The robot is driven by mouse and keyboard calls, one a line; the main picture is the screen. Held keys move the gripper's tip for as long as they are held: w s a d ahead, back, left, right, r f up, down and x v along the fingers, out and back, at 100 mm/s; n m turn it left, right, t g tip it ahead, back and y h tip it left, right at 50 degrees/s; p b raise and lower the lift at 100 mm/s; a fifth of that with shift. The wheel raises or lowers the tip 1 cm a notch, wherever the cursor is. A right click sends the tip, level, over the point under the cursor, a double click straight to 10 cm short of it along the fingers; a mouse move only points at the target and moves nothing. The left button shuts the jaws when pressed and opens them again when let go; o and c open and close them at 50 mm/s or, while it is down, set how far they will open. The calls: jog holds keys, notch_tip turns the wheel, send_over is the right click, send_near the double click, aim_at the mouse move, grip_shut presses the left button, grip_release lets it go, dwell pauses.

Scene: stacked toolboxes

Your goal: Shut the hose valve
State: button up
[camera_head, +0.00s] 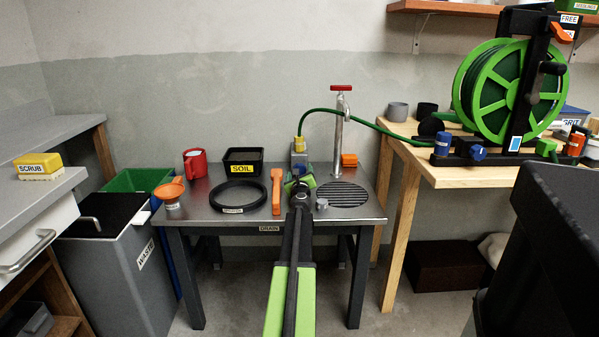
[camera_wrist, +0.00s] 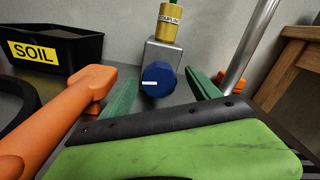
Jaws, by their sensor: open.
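A valve with a round blue knob (camera_wrist: 160,79) is on the front of a grey block (camera_wrist: 164,53) in the wrist view. A white mark lies nearly level on the knob. A yellow coupling (camera_wrist: 170,22) stands on the block; in the head view this coupling (camera_head: 299,144) joins the green hose (camera_head: 340,112). My gripper (camera_wrist: 161,82) is open, with one green finger on each side of the knob as seen from the wrist. I cannot tell whether either finger touches it. In the head view my gripper (camera_head: 300,184) is over the metal table and hides most of the knob.
An orange-handled tool (camera_wrist: 78,115) lies close left of my gripper. The SOIL tray (camera_wrist: 50,46) and a black ring (camera_head: 213,200) are further left. A metal post with a red handle (camera_head: 341,88) stands right of the block. The hose reel (camera_head: 498,85) stands on the wooden bench.

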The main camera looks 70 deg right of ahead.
jog(key=shift+x, duration=1.5)
